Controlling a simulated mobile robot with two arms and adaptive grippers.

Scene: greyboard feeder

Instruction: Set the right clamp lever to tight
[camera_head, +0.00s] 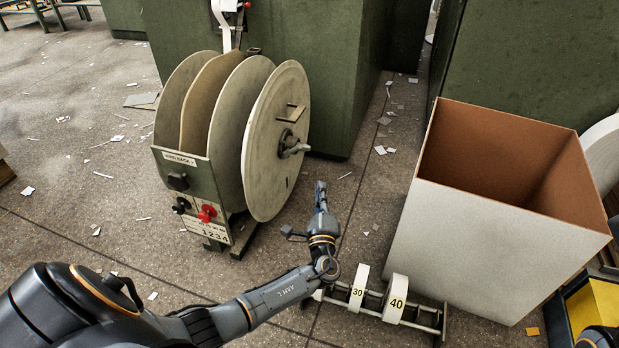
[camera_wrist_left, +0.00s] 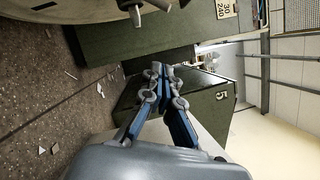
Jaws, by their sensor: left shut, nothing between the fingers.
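The reel stand holds several large pale discs. On the front face of the rightmost disc (camera_head: 265,165) sits a grey hub with a clamp lever (camera_head: 293,145). The hub and lever also show at the top edge of the left wrist view (camera_wrist_left: 148,7), partly cut off. I cannot tell whether the lever is set to tight. My left gripper (camera_head: 320,185) points up, to the lower right of the lever and apart from it. In the left wrist view its fingers (camera_wrist_left: 160,68) are together and empty. My right gripper is out of view.
The stand's front panel (camera_head: 190,170) has a red knob (camera_head: 207,213) and black knobs. A large open box (camera_head: 490,225) stands at the right. A low rack with rolls marked 30 (camera_head: 358,288) and 40 (camera_head: 396,300) lies below my gripper. Green cabinets (camera_head: 340,80) stand behind.

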